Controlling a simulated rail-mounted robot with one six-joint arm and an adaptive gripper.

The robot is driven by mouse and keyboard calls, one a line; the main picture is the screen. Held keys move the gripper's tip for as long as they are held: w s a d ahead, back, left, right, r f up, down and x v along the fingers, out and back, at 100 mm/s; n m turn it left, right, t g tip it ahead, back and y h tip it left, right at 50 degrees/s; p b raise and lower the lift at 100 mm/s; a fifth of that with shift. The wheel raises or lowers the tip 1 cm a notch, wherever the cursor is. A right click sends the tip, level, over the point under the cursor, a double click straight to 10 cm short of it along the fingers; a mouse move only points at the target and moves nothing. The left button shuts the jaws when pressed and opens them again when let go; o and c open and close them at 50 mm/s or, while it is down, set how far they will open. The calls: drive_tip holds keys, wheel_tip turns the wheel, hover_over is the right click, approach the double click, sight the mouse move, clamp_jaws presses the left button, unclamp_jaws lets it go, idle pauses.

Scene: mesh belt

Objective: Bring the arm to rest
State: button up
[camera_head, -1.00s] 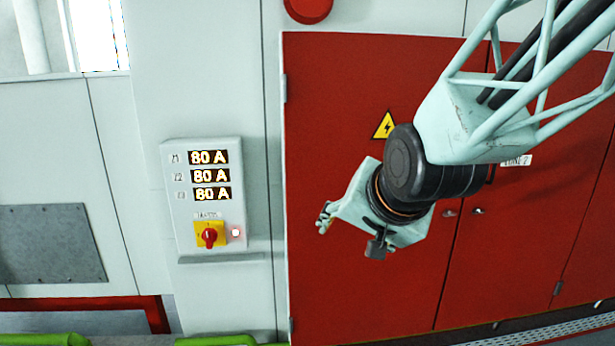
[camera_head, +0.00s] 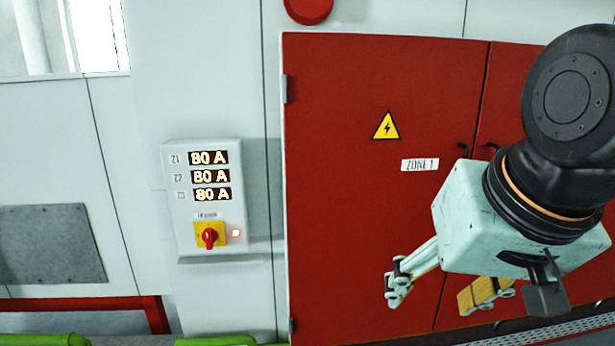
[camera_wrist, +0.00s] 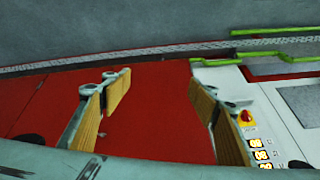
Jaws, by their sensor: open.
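My gripper (camera_head: 437,298) is at the lower right of the head view, in front of the red cabinet doors. Its two fingers, with wooden-looking pads, stand apart with nothing between them. In the wrist view my gripper (camera_wrist: 160,98) also shows open and empty, with the red cabinet behind the gap. It touches nothing that I can see.
A red cabinet (camera_head: 350,220) with a yellow warning sign (camera_head: 386,126) and a "ZONE 1" label (camera_head: 420,165) stands behind my arm. A grey control box (camera_head: 183,222) at its left shows three "80 A" displays and a red-yellow rotary switch (camera_head: 209,235). Green rails (camera_head: 45,340) run along the bottom.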

drive_tip(key=s+d+n+g, duration=0.1)
drive_tip(key=s+d, duration=0.1)
drive_tip(key=s, duration=1)
drive_tip(key=shift+s+d+r+g, duration=0.15)
drive_tip(key=shift+d+g, duration=0.15)
drive_tip(key=shift+d, duration=0.05)
idle(0.5)
